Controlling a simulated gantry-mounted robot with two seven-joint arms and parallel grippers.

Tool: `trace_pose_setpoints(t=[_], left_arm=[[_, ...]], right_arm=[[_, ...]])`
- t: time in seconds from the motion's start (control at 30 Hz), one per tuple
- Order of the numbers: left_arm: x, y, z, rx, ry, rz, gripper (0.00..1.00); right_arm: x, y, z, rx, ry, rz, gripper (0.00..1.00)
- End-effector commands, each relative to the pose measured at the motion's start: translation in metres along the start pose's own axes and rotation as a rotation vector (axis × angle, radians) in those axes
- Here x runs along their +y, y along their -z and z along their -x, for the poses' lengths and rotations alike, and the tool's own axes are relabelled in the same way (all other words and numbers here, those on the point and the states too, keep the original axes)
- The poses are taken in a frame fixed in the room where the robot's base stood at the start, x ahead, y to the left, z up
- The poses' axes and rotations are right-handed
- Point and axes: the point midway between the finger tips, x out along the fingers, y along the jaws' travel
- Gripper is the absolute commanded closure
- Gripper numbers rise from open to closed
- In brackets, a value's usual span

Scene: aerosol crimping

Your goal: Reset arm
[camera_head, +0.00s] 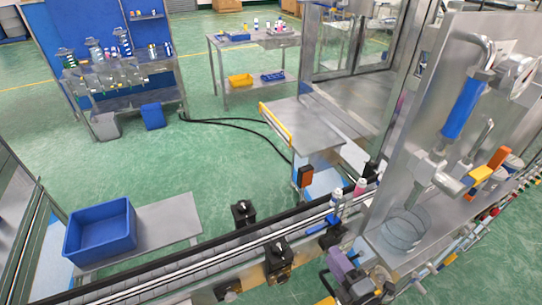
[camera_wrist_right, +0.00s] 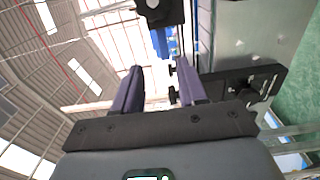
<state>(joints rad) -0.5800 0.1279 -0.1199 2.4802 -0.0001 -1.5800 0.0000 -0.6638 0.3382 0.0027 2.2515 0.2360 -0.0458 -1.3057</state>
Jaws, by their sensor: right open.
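My right gripper (camera_head: 346,262) is low in the head view, right of centre, beside the conveyor and in front of the machine. Its purple fingers stand apart. The right wrist view also shows my right gripper (camera_wrist_right: 157,75) open, with nothing between its fingers. My left gripper is not in the head view.
The conveyor (camera_head: 190,268) runs from lower left towards the machine (camera_head: 425,130) with a blue cylinder (camera_head: 463,108). Small bottles (camera_head: 360,187) stand at the conveyor near the machine. Black blocks (camera_head: 278,258) flank the belt. A blue bin (camera_head: 100,232) sits at left. Green floor is open in the middle.

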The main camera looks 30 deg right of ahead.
Motion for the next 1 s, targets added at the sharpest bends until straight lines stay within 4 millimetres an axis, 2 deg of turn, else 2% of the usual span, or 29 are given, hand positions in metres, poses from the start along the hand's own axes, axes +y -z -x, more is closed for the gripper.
trace_pose_setpoints(t=[0.07,0.13,0.27,0.37,0.47,0.6,0.73,0.9,0.93,0.97,1.0], left_arm=[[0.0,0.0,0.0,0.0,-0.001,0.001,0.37],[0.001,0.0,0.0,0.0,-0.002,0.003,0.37],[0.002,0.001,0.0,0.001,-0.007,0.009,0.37],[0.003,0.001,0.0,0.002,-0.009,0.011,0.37],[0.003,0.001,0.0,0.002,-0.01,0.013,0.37],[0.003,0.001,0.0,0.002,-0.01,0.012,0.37],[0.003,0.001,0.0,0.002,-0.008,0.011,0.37],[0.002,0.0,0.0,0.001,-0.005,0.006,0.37],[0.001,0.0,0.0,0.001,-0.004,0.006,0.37],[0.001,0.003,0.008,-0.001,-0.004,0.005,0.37],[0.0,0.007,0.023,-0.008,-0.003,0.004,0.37]], right_arm=[[0.006,0.005,-0.003,-0.009,-0.017,-0.029,0.58],[0.015,0.02,-0.006,-0.004,-0.019,-0.078,0.58],[0.003,0.042,-0.006,-0.011,0.134,-0.243,0.58],[-0.015,0.06,0.0,-0.042,0.308,-0.431,0.58],[-0.036,0.078,0.016,-0.112,0.509,-0.633,0.58],[-0.061,0.095,0.049,-0.275,0.763,-0.859,0.58],[-0.078,0.1,0.084,-0.468,0.937,-0.998,0.58],[-0.095,0.094,0.128,-0.786,1.078,-1.134,0.58],[-0.097,0.093,0.133,-0.84,1.082,-1.166,0.58],[-0.088,0.093,0.132,-0.859,1.069,-1.196,0.58],[-0.068,0.093,0.131,-0.849,1.069,-1.19,0.58]])
